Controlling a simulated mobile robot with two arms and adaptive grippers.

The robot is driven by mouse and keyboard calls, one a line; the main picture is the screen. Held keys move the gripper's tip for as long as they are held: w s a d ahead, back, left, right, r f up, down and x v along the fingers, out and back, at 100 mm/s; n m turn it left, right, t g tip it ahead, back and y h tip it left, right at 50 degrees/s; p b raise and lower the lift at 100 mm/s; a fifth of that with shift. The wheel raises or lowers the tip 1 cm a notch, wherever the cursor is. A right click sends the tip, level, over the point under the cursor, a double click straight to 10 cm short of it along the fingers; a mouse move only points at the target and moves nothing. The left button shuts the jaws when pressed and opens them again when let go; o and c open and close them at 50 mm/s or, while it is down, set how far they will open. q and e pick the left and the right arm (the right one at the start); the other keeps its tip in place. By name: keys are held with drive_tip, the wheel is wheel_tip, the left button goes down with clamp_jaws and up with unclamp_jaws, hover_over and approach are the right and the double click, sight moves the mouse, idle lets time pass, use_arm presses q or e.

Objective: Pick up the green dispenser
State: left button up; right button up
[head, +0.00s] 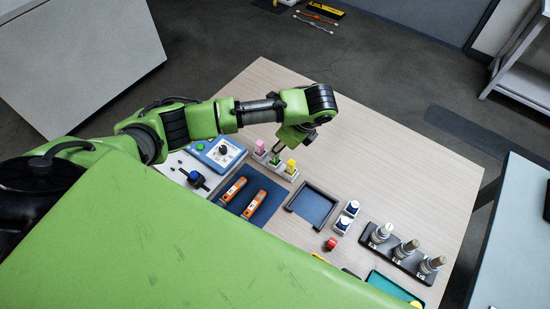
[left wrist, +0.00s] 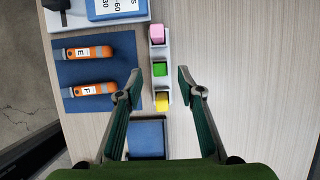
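The green dispenser (head: 275,159) stands upright in the middle of a white holder (head: 290,176), between a pink dispenser (head: 260,147) and a yellow dispenser (head: 291,166). In the left wrist view the green dispenser (left wrist: 160,69) shows from above, with the pink one (left wrist: 156,34) and the yellow one (left wrist: 162,101) on either side. My left gripper (head: 309,146) hangs above the table by the holder. Its fingers (left wrist: 158,78) are wide apart with nothing between them, below the camera and above the dispensers. My right gripper is not in view.
Two orange devices (head: 233,190) lie on a blue mat (head: 253,215) beside the holder. A dark tray (head: 313,205) sits near the holder. A rack of metal cylinders (head: 408,262) stands at the right. The table's far side (head: 370,145) is clear.

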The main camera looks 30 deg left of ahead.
sight(275, 159)
use_arm(q)
drive_tip(key=shift+p+x, duration=0.7)
drive_tip(key=shift+x, duration=2)
drive_tip(key=shift+d, duration=0.2)
clamp_jaws()
